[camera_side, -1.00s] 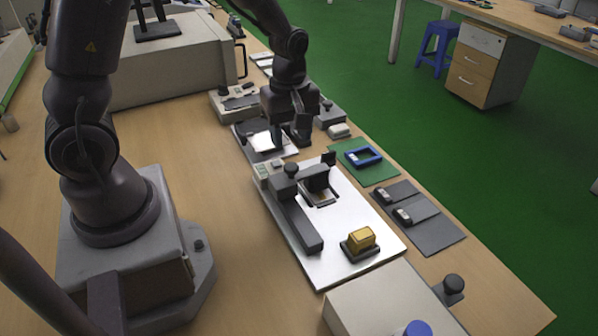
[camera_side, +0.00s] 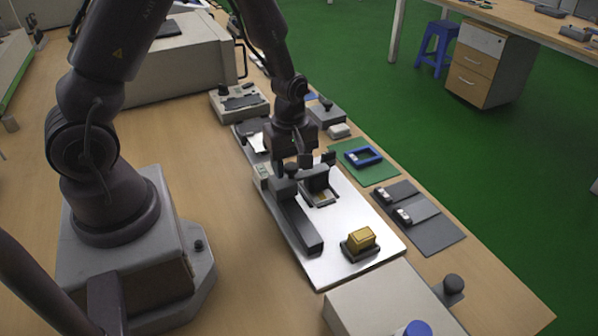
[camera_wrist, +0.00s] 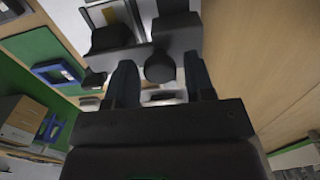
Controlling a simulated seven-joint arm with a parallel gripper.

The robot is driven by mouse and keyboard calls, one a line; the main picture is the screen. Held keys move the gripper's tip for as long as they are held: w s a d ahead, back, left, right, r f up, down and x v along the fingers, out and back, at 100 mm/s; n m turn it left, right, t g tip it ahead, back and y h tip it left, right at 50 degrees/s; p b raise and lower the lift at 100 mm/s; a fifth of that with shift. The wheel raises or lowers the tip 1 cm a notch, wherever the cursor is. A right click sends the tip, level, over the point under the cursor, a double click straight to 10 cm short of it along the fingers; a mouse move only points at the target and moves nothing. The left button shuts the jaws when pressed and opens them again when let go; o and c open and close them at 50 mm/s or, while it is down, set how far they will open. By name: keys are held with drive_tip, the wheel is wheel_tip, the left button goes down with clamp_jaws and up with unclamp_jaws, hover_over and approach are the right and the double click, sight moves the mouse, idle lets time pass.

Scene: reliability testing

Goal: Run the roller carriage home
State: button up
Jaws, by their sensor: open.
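The roller carriage (camera_side: 318,179) is a dark block on an arm, at the far end of a dark rail (camera_side: 300,228) on a white plate (camera_side: 341,215). A round dark knob (camera_side: 291,170) stands on the carriage's rail end. My gripper (camera_side: 291,160) is open and empty, just above and around the knob. In the wrist view the knob (camera_wrist: 160,67) shows between the two fingers of my gripper (camera_wrist: 162,78), with no clear contact. A gold block (camera_side: 361,238) sits in a dark holder near the plate's near end. The gripper partly hides the plate's far end.
A green mat (camera_side: 383,172) with a blue frame (camera_side: 362,156) lies right of the plate. Dark pads (camera_side: 436,236) with small light parts lie further right. A pale box (camera_side: 380,308) stands in front. Bare table lies left of the plate.

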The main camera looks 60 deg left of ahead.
drive_tip(key=shift+c, duration=0.5)
drive_tip(key=c, duration=0.4)
drive_tip(key=shift+d, duration=6.2)
drive_tip(key=o, duration=0.5)
drive_tip(key=shift+r, duration=0.1)
wheel_tip(320, 180, up, 5)
drive_tip(key=shift+f, duration=0.1)
